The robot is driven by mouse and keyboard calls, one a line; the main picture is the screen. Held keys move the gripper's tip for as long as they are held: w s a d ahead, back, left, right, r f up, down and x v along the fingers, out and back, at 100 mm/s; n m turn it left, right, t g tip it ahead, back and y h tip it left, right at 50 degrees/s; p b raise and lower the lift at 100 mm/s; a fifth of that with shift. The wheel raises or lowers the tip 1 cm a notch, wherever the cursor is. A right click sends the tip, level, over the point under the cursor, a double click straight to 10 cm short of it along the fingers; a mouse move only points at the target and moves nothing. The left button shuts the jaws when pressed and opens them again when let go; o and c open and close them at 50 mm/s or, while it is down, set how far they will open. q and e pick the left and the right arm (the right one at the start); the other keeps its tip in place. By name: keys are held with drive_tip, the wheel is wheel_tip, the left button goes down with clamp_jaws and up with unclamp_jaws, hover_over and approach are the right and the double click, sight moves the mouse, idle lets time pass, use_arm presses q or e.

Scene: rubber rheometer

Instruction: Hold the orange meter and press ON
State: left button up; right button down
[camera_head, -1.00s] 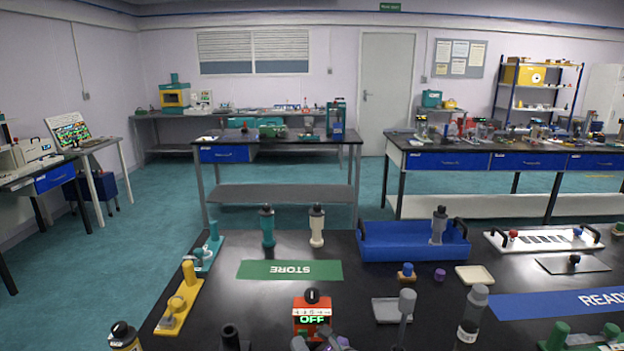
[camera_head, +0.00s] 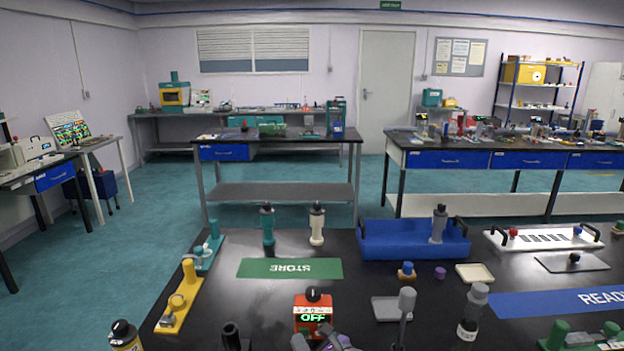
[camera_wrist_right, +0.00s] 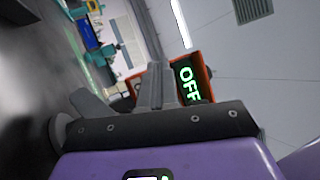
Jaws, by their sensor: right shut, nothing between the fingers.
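The orange meter (camera_head: 313,311) is at the bottom centre of the head view, with a dark knob on top and a green-lit display. In the right wrist view the meter (camera_wrist_right: 190,80) shows behind my fingers, and its display reads OFF. My right gripper (camera_head: 326,338), grey-fingered with a purple body, is just in front of the meter at its lower right. It is shut and empty, its fingers (camera_wrist_right: 158,84) overlapping the meter in view; contact cannot be told. A grey piece (camera_head: 299,342) at the meter's lower left may be my left gripper; its jaws are not clear.
A green STORE mat (camera_head: 290,268) lies beyond the meter. A yellow stand (camera_head: 181,297) is at the left. A blue tray (camera_head: 390,245) is farther back.

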drive_tip(key=shift+d+t+h, duration=0.3)
drive_tip(key=shift+d+h, duration=0.3)
drive_tip(key=shift+d, duration=0.4)
drive_tip(key=s, duration=0.6)
drive_tip(key=shift+s+a+y, duration=0.2)
drive_tip(key=shift+a+y, duration=0.1)
idle(1.5)
drive_tip(key=s, duration=0.2)
drive_tip(key=s+a, duration=0.1)
drive_tip(key=shift+s, duration=0.35)
